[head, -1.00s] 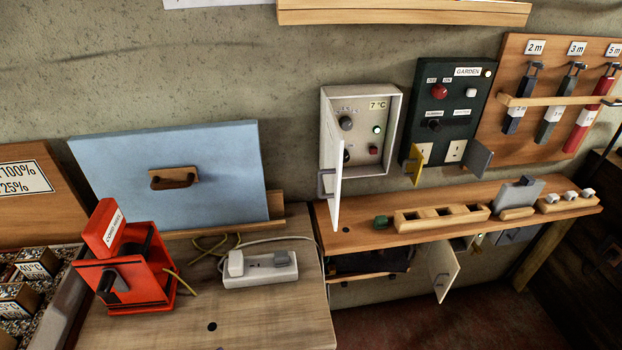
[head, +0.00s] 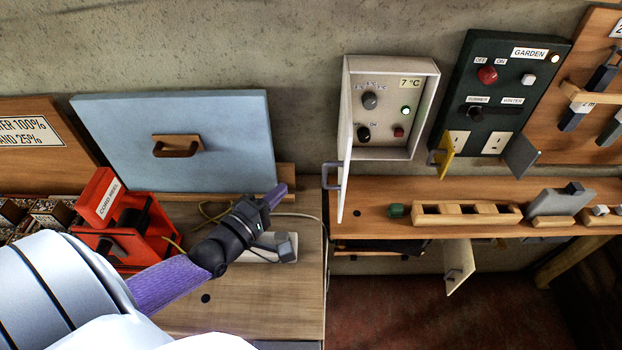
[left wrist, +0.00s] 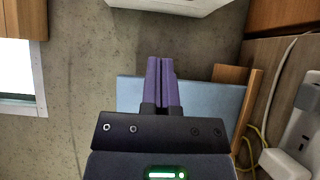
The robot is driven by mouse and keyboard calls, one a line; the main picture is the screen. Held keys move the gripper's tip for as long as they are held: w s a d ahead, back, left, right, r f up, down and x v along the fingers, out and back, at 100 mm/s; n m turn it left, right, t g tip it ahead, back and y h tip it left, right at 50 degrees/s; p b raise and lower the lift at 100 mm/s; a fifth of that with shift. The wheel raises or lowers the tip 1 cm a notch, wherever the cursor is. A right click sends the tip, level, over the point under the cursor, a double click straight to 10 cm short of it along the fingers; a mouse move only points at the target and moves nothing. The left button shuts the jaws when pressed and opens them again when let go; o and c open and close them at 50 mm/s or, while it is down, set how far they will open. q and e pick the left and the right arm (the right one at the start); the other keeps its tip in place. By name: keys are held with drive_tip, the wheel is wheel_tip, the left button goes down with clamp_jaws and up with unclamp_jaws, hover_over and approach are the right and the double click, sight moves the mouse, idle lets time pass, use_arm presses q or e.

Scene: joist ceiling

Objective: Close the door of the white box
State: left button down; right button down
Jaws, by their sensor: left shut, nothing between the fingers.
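The white box (head: 424,88) is fixed to the wall right of centre in the head view, with knobs and buttons inside. Its door (head: 346,168) hangs open on the left side, seen nearly edge-on, with a grey handle (head: 328,176). My left gripper (head: 278,190) is shut and empty. It is to the left of the door and apart from it, above the white power strip. In the left wrist view its purple fingers (left wrist: 161,82) are together, and part of a white object shows at the top. My right gripper is not in view.
A blue panel (head: 220,115) leans against the wall at left, behind a red cord reel (head: 105,205). The power strip (head: 288,243) lies on the left table. A green panel (head: 545,70) with small open flaps is right of the box. A wooden shelf (head: 380,228) runs below.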

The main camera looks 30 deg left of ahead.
use_arm(q)
drive_tip(key=w+d, duration=0.3)
drive_tip(key=w, duration=0.2)
drive_tip(key=shift+w+d, duration=0.25)
drive_tip(key=shift+w, duration=0.15)
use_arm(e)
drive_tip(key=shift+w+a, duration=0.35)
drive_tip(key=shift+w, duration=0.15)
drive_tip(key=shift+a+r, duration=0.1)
